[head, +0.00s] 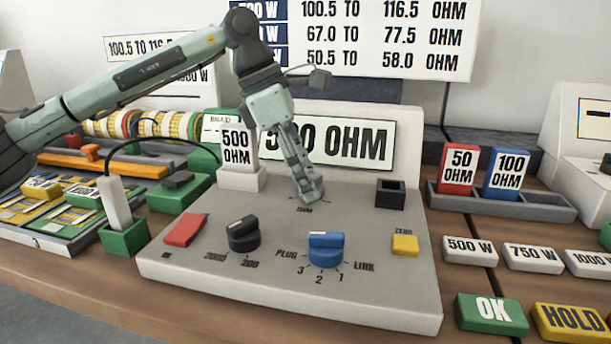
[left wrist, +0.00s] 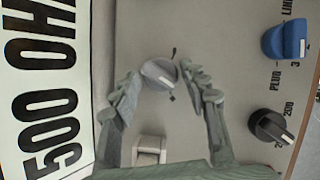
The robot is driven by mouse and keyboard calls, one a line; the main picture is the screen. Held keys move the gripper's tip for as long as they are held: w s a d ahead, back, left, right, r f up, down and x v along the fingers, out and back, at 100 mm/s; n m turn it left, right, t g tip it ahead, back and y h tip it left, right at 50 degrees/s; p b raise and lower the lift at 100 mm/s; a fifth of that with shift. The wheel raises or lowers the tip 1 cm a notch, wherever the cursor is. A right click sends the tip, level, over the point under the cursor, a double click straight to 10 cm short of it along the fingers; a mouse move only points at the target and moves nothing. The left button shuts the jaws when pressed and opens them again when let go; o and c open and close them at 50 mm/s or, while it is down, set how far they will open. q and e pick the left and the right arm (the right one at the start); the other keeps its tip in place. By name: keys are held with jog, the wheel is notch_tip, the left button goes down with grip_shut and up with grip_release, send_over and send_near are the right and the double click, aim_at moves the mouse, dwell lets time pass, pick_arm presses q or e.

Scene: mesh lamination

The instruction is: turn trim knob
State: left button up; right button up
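The trim knob (left wrist: 158,74) is a small round grey knob on the grey panel (head: 195,268), with a pale pointer mark and dark marks around it. In the left wrist view it lies between the fingertips of my left gripper (left wrist: 163,82). The fingers are open on both sides of it, and I cannot tell if either touches it. In the head view my left gripper (head: 309,193) reaches down to the panel above a small partly covered label and hides the knob. My right gripper is not in view.
The panel also carries a black knob (head: 244,236), a blue knob (head: 326,252), a red block (head: 185,230), a yellow button (head: 405,245) and a black socket (head: 390,194). A white 500 OHM block (head: 238,148) and a 500 OHM sign (head: 370,143) stand behind.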

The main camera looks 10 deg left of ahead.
pick_arm(q)
jog(key=shift+o, duration=0.6)
jog(key=v, duration=1.2)
